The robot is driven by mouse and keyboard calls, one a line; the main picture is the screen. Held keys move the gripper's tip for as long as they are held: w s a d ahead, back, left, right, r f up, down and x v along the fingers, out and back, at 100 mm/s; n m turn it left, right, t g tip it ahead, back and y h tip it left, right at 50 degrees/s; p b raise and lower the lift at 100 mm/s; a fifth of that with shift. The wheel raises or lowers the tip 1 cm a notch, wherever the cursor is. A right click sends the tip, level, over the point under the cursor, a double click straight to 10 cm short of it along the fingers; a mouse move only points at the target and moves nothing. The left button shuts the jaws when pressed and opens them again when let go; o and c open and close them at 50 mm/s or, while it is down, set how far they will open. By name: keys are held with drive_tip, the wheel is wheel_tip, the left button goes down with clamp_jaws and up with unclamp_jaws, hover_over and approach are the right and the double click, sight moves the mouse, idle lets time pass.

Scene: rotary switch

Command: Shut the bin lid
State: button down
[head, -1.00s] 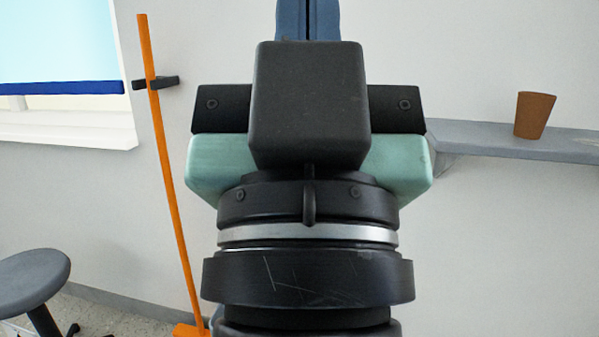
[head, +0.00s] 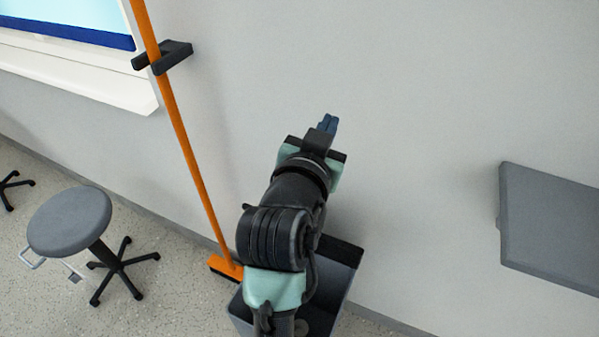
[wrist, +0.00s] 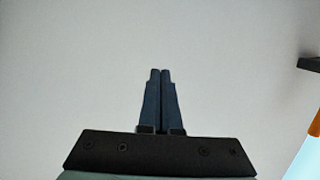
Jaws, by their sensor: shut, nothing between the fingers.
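The grey bin (head: 345,283) stands on the floor against the wall, low in the head view, partly hidden behind my arm. Its top looks open, and I see into part of it. A dark strip (head: 340,250) runs along its wall-side edge; I cannot tell whether this is the raised lid. My gripper (head: 328,122) is in front of the wall, above the bin in the picture and apart from it. In the wrist view its two blue fingers (wrist: 160,73) are together with nothing between them, against plain wall.
An orange broom (head: 185,130) leans in a dark wall holder (head: 165,57), its head beside the bin's left side. A grey stool (head: 70,222) stands at the left. A grey shelf (head: 550,228) juts from the wall at the right. The wall between is bare.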

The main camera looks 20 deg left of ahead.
drive_tip(key=s+a+f+g+h+p, duration=0.1)
drive_tip(key=s+a+f+g+p, duration=0.1)
drive_tip(key=s+f+g+p, duration=0.3)
drive_tip(key=s+a+f+g+h+p, duration=0.1)
drive_tip(key=s+a+f+p, duration=0.1)
drive_tip(key=s+f+p, duration=0.35)
drive_tip(key=x, duration=0.3)
drive_tip(key=s+f+x, duration=0.1)
drive_tip(key=x, duration=0.3)
drive_tip(key=f+p+x, duration=0.1)
drive_tip(key=x, duration=0.3)
drive_tip(key=shift+s+a, duration=0.3)
drive_tip(key=shift+s, duration=0.05)
drive_tip(key=shift+s+f, duration=0.25)
drive_tip(key=shift+s, duration=0.1)
